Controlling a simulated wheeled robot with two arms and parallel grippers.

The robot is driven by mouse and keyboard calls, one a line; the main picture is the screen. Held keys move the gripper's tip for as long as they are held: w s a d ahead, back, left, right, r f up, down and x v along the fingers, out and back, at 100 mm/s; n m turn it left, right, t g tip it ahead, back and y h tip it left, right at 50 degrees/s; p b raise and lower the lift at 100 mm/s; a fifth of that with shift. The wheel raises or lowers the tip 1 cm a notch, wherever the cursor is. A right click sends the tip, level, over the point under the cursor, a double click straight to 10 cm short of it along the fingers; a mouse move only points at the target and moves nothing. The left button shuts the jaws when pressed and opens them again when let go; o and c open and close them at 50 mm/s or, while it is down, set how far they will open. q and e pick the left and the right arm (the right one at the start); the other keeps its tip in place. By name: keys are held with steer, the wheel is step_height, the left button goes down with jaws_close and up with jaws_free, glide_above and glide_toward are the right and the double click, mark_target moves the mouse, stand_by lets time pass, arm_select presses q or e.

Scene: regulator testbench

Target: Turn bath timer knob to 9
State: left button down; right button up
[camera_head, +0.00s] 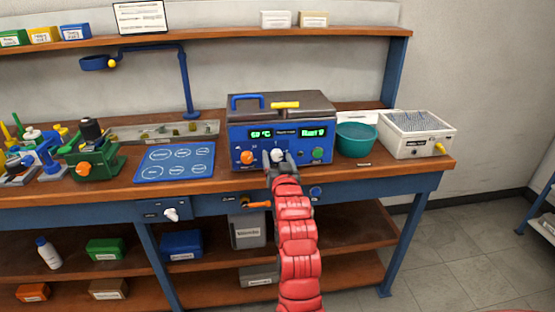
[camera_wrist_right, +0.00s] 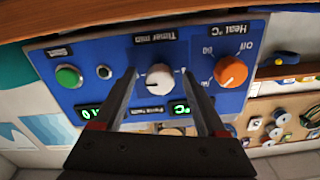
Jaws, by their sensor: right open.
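The bath (camera_head: 281,128) is a blue box with a grey lid on the bench. Its white timer knob (camera_head: 278,154) sits in the middle of the front panel, between an orange heat knob (camera_head: 247,157) and a green button (camera_head: 318,153). My right gripper (camera_head: 279,157) is at the timer knob. In the right wrist view, upside down, the timer knob (camera_wrist_right: 159,79) shows between the two open fingers (camera_wrist_right: 160,75), with gaps on both sides. The panel displays are lit green; the left one reads about 60 °C, and the right one is too small to read surely. My left gripper is out of view.
A teal bowl (camera_head: 356,140) and a white box with a mesh top (camera_head: 417,133) stand to the right of the bath. A blue mat (camera_head: 175,163) lies to the left. An orange-handled valve (camera_head: 258,205) is below the bench edge.

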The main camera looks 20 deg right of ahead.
steer(key=shift+s, duration=0.15)
steer(key=p+v, duration=0.9)
steer(key=v, duration=0.8)
steer(key=shift+r, duration=0.15)
